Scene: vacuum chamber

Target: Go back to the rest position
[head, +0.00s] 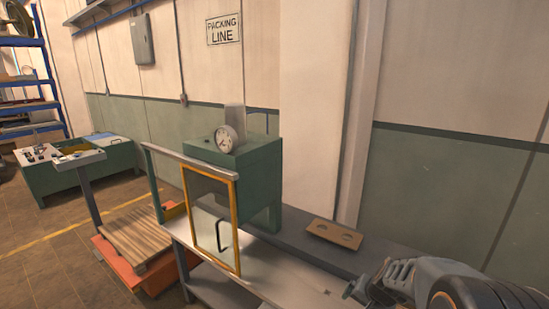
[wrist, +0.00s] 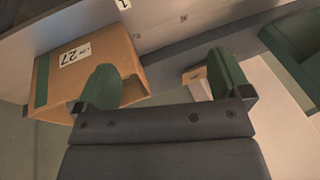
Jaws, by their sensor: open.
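My gripper (head: 368,281) is at the lower right of the head view, over the right part of the bench. In the wrist view its two green-padded fingers (wrist: 163,75) stand wide apart with nothing gripped between them. The green vacuum chamber (head: 255,165) stands on the bench to the left of my gripper, with a round gauge (head: 226,139) on top. Its glass door (head: 212,225) has an orange frame and a dark handle; I cannot tell how far it is swung. A green body, likely the chamber, shows at the right of the wrist view (wrist: 296,45).
A brown plate with two holes (head: 333,234) lies on the bench between chamber and gripper. In the wrist view a cardboard box labelled 27 (wrist: 110,55) is beside the left finger, and a small brown-and-white item (wrist: 197,84) shows near the right finger. A wooden pallet (head: 140,232) stands left.

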